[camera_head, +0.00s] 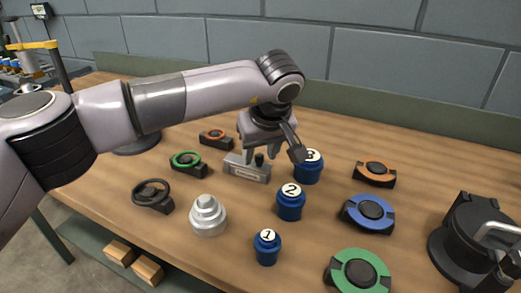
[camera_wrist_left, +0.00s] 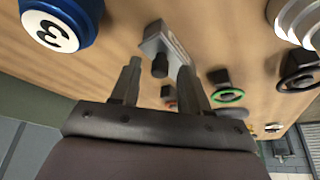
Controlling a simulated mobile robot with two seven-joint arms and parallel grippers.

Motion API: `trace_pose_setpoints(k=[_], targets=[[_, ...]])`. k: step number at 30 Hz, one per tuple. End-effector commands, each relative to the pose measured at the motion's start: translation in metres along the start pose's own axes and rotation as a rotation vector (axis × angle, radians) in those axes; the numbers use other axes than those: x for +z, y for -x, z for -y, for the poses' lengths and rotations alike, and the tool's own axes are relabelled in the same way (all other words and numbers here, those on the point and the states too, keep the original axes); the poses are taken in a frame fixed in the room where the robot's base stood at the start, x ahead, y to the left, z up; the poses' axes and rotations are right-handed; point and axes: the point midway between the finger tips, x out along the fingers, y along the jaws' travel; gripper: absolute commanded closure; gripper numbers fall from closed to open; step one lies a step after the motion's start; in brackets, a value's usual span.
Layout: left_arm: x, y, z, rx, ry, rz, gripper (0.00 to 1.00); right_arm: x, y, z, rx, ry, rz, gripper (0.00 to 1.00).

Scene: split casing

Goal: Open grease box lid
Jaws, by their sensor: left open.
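The small grey grease box (camera_head: 246,171) sits on the wooden bench in the head view, with a black knob (camera_head: 259,159) at its top. Its lid looks shut, though the arm partly covers its far side. My left gripper (camera_head: 272,152) is open and points down above and just behind the box. In the left wrist view, the grey box (camera_wrist_left: 180,47) lies just beyond the fingertips. The black knob (camera_wrist_left: 160,68) appears between the two open fingers (camera_wrist_left: 160,75), with no visible contact. My right gripper is not in view.
Blue numbered canisters (camera_head: 291,203) stand close to the right of the box. Black bases with green (camera_head: 187,161), orange (camera_head: 376,173) and blue rings lie around. A stepped silver part (camera_head: 208,216) stands in front. A black device (camera_head: 478,236) is at far right.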

Motion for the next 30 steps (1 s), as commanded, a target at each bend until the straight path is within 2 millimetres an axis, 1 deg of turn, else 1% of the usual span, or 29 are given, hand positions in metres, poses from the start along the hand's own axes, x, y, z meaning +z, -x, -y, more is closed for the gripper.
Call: trace_pose_setpoints(k=[4,5,6,9,20,25,30], targets=[[0.000,0.000,0.000,0.000,0.000,0.000,0.55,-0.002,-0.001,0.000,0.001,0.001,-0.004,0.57],[0.000,0.000,0.000,0.000,0.000,0.000,0.58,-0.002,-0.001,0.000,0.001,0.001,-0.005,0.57],[0.000,0.000,0.000,0.000,0.000,0.000,0.71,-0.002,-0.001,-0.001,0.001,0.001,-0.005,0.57],[0.000,0.000,0.000,0.000,0.000,0.000,1.00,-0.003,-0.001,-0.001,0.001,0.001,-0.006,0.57],[-0.003,0.003,0.002,0.021,0.011,0.023,1.00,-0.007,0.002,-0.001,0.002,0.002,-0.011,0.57],[-0.009,0.009,0.005,0.075,0.035,0.083,1.00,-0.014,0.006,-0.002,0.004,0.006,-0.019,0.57],[-0.018,0.015,0.011,0.156,0.069,0.171,1.00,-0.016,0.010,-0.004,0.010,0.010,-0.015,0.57]])
